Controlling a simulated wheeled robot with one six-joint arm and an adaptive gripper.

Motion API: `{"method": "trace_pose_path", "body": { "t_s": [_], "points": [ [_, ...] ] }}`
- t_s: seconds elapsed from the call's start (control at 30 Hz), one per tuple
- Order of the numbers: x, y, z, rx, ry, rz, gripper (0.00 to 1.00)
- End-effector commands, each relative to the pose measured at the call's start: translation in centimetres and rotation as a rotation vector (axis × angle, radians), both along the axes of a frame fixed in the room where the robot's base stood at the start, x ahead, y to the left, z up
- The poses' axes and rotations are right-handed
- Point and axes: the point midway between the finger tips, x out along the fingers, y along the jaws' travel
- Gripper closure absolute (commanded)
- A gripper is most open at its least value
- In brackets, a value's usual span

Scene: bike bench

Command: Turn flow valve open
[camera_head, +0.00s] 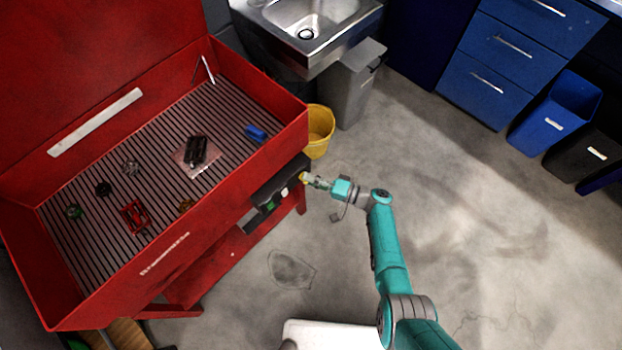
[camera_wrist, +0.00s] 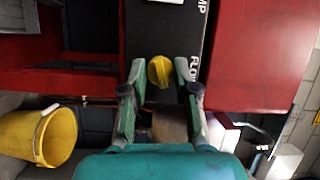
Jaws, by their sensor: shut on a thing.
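The flow valve is a yellow knob (camera_wrist: 160,71) on a black panel (camera_wrist: 160,30), with the word FLOW printed beside it in the wrist view. In the head view the panel (camera_head: 279,184) sits on the right end of the red parts washer, and a bit of the yellow knob (camera_head: 303,177) shows by my fingertips. My gripper (camera_wrist: 160,92) has one finger on each side of the knob and is shut on it. The exact finger contact is hard to see. My gripper (camera_head: 311,180) reaches the panel from the right in the head view.
The red washer basin (camera_head: 232,157) holds several small parts on its slatted floor. A yellow bucket (camera_head: 319,131) stands behind the panel, near a grey bin (camera_head: 347,90) and a steel sink (camera_head: 309,16).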

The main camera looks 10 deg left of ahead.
Motion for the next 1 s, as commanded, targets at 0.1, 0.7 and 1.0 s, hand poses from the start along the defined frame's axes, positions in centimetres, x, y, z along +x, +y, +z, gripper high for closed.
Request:
{"method": "trace_pose_path", "body": {
  "t_s": [0.1, 0.7, 1.0],
  "points": [
    [0.0, 0.0, 0.0, -0.001, 0.0, 0.0, 1.0],
    [-0.1, -0.6, 0.0, -0.001, -0.002, -0.002, 0.45],
    [-1.3, -5.5, -0.1, -0.002, -0.002, -0.005, 0.45]
  ]
}}
